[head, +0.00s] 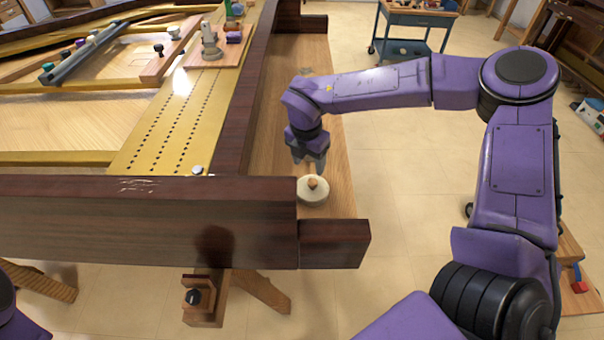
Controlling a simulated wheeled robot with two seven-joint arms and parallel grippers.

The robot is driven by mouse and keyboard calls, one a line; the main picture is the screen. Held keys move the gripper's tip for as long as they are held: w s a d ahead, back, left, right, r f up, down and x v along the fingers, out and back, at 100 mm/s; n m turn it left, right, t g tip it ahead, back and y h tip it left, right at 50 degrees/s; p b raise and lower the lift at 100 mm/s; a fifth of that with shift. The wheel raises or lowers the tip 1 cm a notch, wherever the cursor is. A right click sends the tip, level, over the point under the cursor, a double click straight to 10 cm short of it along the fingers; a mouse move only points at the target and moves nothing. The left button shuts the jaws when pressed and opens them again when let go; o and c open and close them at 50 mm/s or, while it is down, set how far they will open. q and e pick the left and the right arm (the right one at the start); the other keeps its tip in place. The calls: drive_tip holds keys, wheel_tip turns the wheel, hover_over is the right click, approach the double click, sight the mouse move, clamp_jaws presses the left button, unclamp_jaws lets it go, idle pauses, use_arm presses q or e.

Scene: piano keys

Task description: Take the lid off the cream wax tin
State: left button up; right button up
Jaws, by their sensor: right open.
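The cream wax tin (313,196) stands on the narrow wooden ledge at the right end of the piano. It is round and pale, and a small orange-brown knob (312,182) sits on the middle of its top. I cannot make out the seam between lid and tin. My right gripper (310,170) points down just behind and above the knob, with its jaws open. I cannot tell whether a fingertip touches the knob. My left gripper is out of view; only a bit of my left arm shows at the bottom left.
A dark wooden rail (150,215) runs along the front of the piano, and a short dark block (334,243) is in front of the tin. The gold frame (190,110) lies to the left. Bare ledge (338,140) extends behind; open floor (405,190) lies to the right.

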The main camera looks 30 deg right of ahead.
sight(312, 182)
drive_tip(key=f, duration=0.2)
drive_tip(key=s+d+f, duration=0.1)
drive_tip(key=shift+s+f, duration=0.1)
drive_tip(key=shift+f, duration=0.25)
drive_tip(key=f, duration=0.1)
drive_tip(key=w+f+p, duration=0.1)
drive_tip(key=f, duration=0.3)
drive_tip(key=shift+w+d+f, duration=0.15)
drive_tip(key=shift+w+d, duration=0.2)
drive_tip(key=shift+w, duration=0.05)
drive_tip(key=shift+s+f, duration=0.1)
drive_tip(key=shift+f, duration=0.05)
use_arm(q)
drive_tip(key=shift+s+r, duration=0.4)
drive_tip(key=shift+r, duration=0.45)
use_arm(e)
drive_tip(key=c, duration=1.1)
